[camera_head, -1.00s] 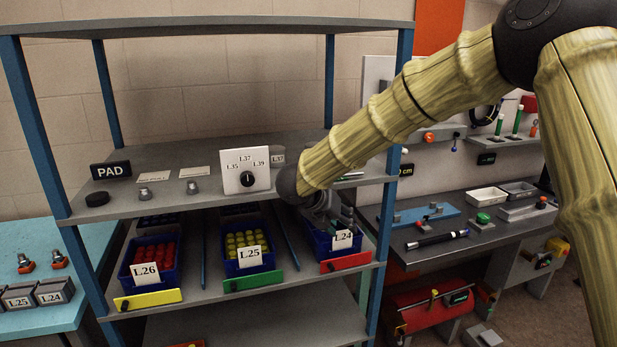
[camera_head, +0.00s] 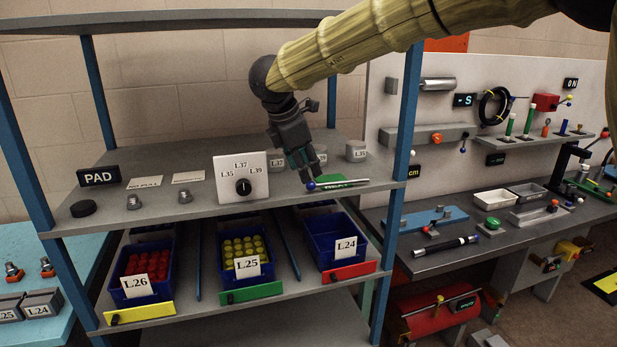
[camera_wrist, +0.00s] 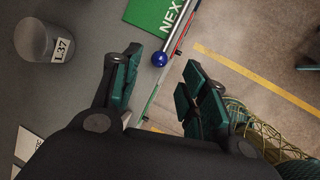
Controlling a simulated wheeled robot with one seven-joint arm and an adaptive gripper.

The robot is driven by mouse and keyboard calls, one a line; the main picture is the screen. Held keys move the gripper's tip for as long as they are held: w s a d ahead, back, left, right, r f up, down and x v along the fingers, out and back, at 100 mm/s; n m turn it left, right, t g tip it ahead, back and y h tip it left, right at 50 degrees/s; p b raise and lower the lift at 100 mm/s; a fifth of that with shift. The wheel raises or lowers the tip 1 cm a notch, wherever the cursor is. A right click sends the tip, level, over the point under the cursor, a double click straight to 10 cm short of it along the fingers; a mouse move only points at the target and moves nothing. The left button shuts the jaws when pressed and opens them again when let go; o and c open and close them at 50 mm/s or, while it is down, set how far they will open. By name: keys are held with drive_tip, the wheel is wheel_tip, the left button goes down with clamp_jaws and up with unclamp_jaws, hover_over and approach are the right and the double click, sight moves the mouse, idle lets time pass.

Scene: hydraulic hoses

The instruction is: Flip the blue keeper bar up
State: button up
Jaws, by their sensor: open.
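No blue keeper bar can be told for certain. A yellow bar (camera_head: 140,314), a green bar (camera_head: 251,292) and a red bar (camera_head: 350,271) stand in front of the blue bins on the lower shelf. Thin blue strips (camera_head: 286,250) lie between the bins. My gripper (camera_head: 306,182) is open and points down at the right of the upper shelf, close to a silver rod (camera_head: 345,183) with a blue ball (camera_head: 311,186). In the wrist view, the blue ball (camera_wrist: 160,59) shows just beyond the gap between the open fingers (camera_wrist: 160,85), beside a green NEXT plate (camera_wrist: 162,14).
A white dial panel (camera_head: 243,179) and grey cylinders, one marked L.37 (camera_wrist: 45,40), stand near my gripper. The L.24 bin (camera_head: 332,238) looks empty. A blue shelf post (camera_head: 405,130) rises at right, before a workbench (camera_head: 450,262) with tools.

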sight(310, 183)
drive_tip(key=p+x, duration=0.1)
drive_tip(key=x, duration=0.4)
drive_tip(key=shift+w+f, duration=0.15)
drive_tip(key=shift+f, duration=0.2)
drive_tip(key=shift+c, duration=0.4)
clamp_jaws()
